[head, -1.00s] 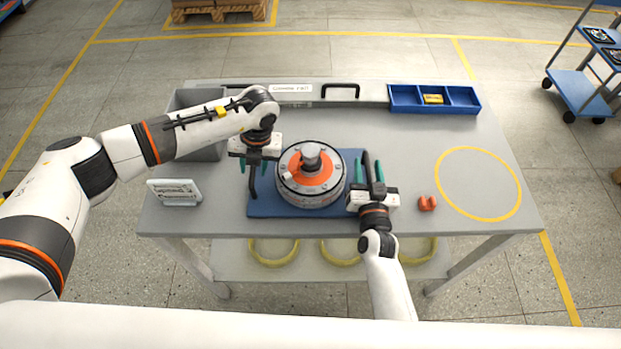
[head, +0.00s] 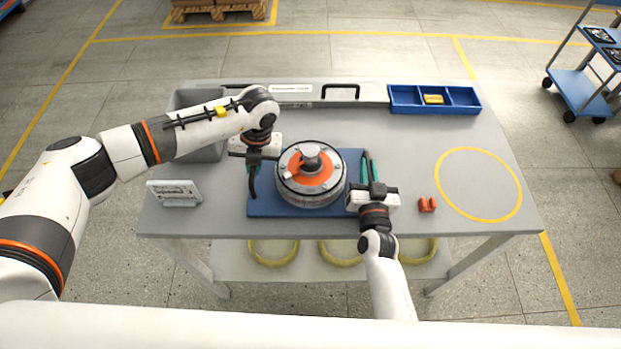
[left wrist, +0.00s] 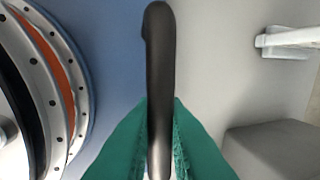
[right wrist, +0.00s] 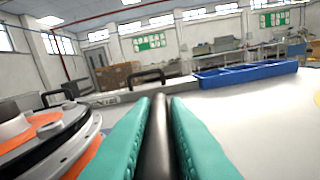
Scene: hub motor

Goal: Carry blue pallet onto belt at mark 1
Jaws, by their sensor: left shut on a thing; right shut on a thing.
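The blue pallet (head: 268,207) lies on the grey table and bears a round hub motor (head: 310,176) with an orange ring and a grey cap. My left gripper (head: 253,176) is shut on the pallet's left black handle, which shows between the green fingers in the left wrist view (left wrist: 160,80). My right gripper (head: 373,174) is shut on the right black handle, seen between the green fingers in the right wrist view (right wrist: 158,135). In the head view the fingers partly hide both handles. No belt or mark 1 can be made out.
A blue divided tray (head: 404,107) with a yellow item stands at the back right. A grey bin (head: 205,150) is at the left, a sign (head: 174,193) in front of it. An orange part (head: 427,204) lies right of my right gripper. The yellow-ringed area (head: 478,184) is clear.

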